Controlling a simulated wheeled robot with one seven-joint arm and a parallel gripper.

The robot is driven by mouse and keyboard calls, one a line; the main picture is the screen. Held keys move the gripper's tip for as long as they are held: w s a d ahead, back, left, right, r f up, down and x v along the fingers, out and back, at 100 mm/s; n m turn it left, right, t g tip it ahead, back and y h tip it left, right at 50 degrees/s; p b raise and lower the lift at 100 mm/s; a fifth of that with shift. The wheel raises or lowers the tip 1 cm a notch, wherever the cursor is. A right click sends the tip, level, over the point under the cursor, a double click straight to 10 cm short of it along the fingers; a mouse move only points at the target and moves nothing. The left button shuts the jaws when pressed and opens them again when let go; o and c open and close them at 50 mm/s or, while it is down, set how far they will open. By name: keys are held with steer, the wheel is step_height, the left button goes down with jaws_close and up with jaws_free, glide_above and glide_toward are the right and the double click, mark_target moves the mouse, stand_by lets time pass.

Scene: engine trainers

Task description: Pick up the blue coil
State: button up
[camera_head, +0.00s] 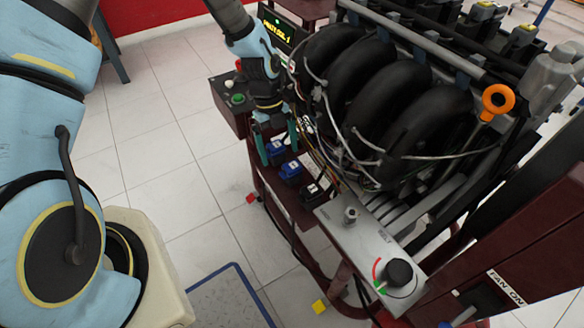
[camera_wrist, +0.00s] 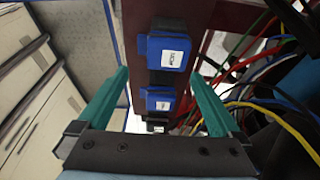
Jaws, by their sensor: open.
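Two blue coils sit in a row on the dark red rail of the engine stand. In the head view, the first blue coil (camera_head: 275,151) is just below my gripper (camera_head: 276,141), and the second blue coil (camera_head: 291,171) is nearer the camera. In the wrist view, one blue coil (camera_wrist: 168,52) is beyond the fingertips and the other blue coil (camera_wrist: 158,99) shows between the teal fingers. My gripper (camera_wrist: 158,76) is open and empty, its fingers on either side of the row. I cannot tell its exact height above the coils.
A black coil-like part (camera_head: 314,191) follows in the row. Colored wires (camera_wrist: 245,65) run close to the right finger. Black intake pipes (camera_head: 380,95) and a grey panel with a knob (camera_head: 398,272) are close by. Tiled floor (camera_head: 180,150) lies open on the left.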

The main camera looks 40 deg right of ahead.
mark_target(290, 166)
steer(key=s, duration=0.4)
steer(key=shift+s+a+p, duration=0.2)
steer(key=shift+s+p, duration=0.2)
steer(key=shift+s+f, duration=0.15)
steer(key=shift+s, duration=0.15)
steer(key=shift+f, duration=0.45)
steer(key=c, duration=1.5)
steer(key=shift+c, duration=0.2)
steer(key=shift+r, duration=0.1)
